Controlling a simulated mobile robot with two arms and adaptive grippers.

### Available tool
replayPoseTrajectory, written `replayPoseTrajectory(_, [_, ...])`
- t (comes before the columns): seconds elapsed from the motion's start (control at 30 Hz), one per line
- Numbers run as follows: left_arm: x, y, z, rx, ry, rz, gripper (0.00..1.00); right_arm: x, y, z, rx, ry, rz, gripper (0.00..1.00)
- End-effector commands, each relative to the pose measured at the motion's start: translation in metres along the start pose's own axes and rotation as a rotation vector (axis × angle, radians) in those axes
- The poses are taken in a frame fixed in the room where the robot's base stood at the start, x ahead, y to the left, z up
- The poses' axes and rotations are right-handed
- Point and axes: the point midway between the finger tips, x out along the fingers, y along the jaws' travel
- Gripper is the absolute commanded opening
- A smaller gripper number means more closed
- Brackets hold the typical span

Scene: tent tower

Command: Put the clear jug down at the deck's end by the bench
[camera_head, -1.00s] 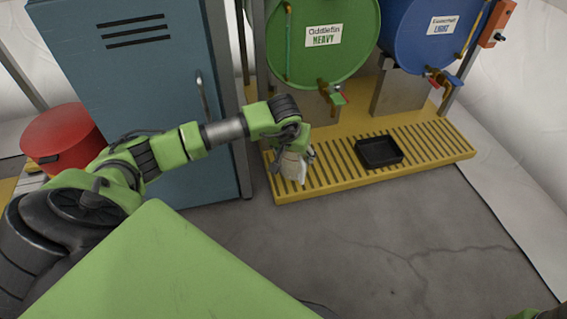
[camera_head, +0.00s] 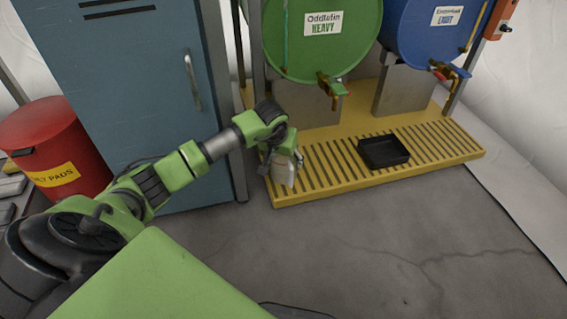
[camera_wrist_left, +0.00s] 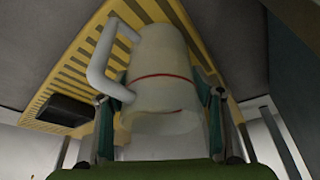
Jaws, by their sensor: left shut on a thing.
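The clear jug (camera_head: 284,170) is a pale, see-through vessel held in my left gripper (camera_head: 281,152), at the left end of the yellow slatted deck (camera_head: 325,172). In the left wrist view the jug (camera_wrist_left: 162,75) has a handle on the left and a red line around it. There the fingers of my left gripper (camera_wrist_left: 160,120) are on both sides of it. I cannot tell whether the jug's base touches the deck. My right gripper is not in view. I cannot make out the bench in these frames.
A black tray (camera_head: 384,150) sits on the deck to the right of the jug. A green drum (camera_head: 325,50) and a blue drum (camera_head: 435,35) with taps stand behind. A blue locker (camera_head: 130,75) and a red bin (camera_head: 60,150) are at left. The grey floor in front is clear.

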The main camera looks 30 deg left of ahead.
Motion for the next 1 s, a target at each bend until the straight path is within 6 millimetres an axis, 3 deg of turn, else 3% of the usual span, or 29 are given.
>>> replayPoseTrajectory(0.27, [0.001,0.000,0.000,-0.001,0.003,0.001,0.30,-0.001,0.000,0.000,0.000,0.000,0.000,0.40])
replayPoseTrajectory(0.3, [0.002,0.000,0.001,-0.001,0.000,0.000,0.63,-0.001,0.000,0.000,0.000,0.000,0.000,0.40])
replayPoseTrajectory(0.37, [0.002,0.000,0.001,-0.001,0.000,0.001,0.77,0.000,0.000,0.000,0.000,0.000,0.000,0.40])
replayPoseTrajectory(0.77, [-0.002,0.001,-0.001,-0.001,0.000,0.001,0.77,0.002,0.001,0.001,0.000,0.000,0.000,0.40])
replayPoseTrajectory(1.0, [-0.043,-0.001,-0.004,0.003,0.002,-0.001,0.77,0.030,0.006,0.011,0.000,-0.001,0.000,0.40])
